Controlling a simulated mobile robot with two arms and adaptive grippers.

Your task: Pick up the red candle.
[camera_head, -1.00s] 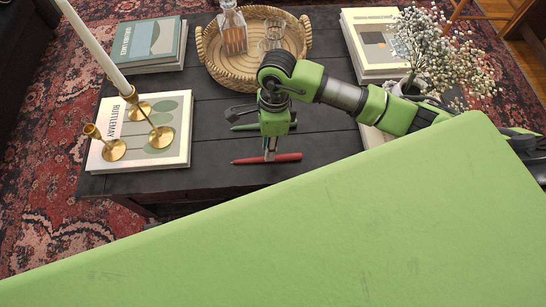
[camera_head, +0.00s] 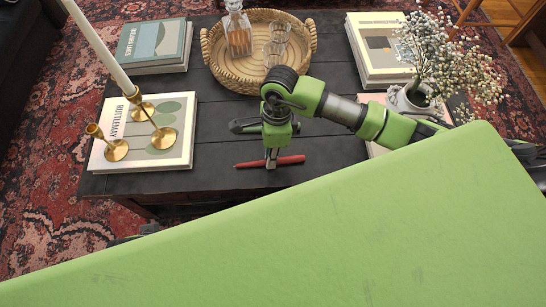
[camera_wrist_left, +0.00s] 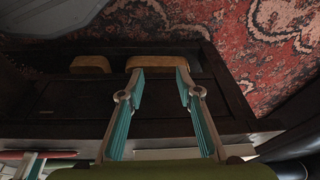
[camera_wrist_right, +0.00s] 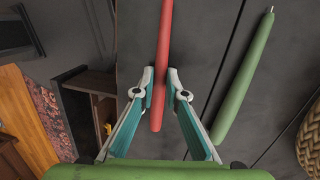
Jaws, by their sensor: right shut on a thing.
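The red candle (camera_head: 250,164) lies on the dark coffee table near its front edge. My right gripper (camera_head: 271,163) points down over its middle, with the fingers around it. In the right wrist view the red candle (camera_wrist_right: 164,50) runs between the two fingertips (camera_wrist_right: 159,88), which press on its sides. I cannot see a clear gap between candle and table. My left gripper (camera_wrist_left: 161,72) is open and empty in its wrist view, in front of the table's side. The red candle (camera_wrist_left: 12,155) also shows at that view's lower left edge.
A green candle (camera_wrist_right: 243,80) lies beside the red one. A book (camera_head: 180,159) with brass candle holders (camera_head: 116,150) stands left. A wicker tray (camera_head: 228,78) with glassware is behind. More books (camera_head: 357,49) and a flower vase (camera_head: 412,100) are right.

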